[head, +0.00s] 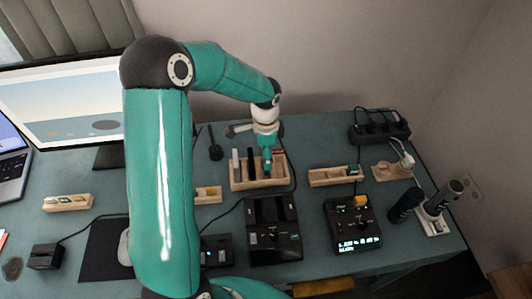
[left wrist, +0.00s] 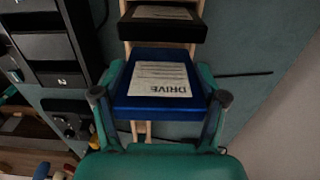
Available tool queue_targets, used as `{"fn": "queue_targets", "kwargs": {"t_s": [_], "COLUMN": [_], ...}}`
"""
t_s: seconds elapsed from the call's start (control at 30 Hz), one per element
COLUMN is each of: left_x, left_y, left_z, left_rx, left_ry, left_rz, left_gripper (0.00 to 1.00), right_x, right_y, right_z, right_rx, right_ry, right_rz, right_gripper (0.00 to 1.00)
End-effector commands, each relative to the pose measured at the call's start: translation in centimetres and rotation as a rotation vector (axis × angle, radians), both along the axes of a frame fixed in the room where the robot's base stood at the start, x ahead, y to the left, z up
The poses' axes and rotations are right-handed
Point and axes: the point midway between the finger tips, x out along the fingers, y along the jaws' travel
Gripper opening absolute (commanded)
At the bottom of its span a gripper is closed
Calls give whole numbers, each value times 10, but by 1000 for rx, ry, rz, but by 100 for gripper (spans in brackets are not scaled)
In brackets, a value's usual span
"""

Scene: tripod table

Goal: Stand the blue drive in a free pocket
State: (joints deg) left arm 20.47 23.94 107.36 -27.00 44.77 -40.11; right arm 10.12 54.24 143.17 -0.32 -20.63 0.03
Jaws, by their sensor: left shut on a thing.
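My left gripper (head: 267,163) is over the right part of the wooden pocket rack (head: 258,184). In the left wrist view the same gripper (left wrist: 160,95) is shut on the blue drive (left wrist: 125,100), one finger at each side. The drive's white label reads DRIVE. Beyond it stands a black drive (left wrist: 185,28) in the rack, parts of which show around the blue drive. In the head view a pale drive (head: 236,161) and a black drive (head: 249,160) stand in the rack's left part. Whether the blue drive's lower end is inside a pocket is hidden. My right gripper is not in view.
A black two-slot dock (head: 272,230) stands in front of the rack. A dock with a lit display (head: 352,225) is to its right. A small wooden tray (head: 334,176) and a power strip (head: 379,127) lie right of the rack. Cables cross the table.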

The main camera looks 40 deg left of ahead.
Motion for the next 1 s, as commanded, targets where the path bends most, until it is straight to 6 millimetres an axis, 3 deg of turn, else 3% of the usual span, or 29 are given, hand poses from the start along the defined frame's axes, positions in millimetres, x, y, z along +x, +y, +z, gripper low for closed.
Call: {"fn": "queue_targets", "kwargs": {"t_s": [1.0], "left_x": [0], "left_y": [0], "left_z": [-14], "left_rx": [0], "left_ry": [0], "left_rz": [0], "left_gripper": [32], "right_x": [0], "right_y": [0], "right_z": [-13], "right_rx": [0], "right_ry": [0], "right_rz": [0], "right_gripper": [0]}}
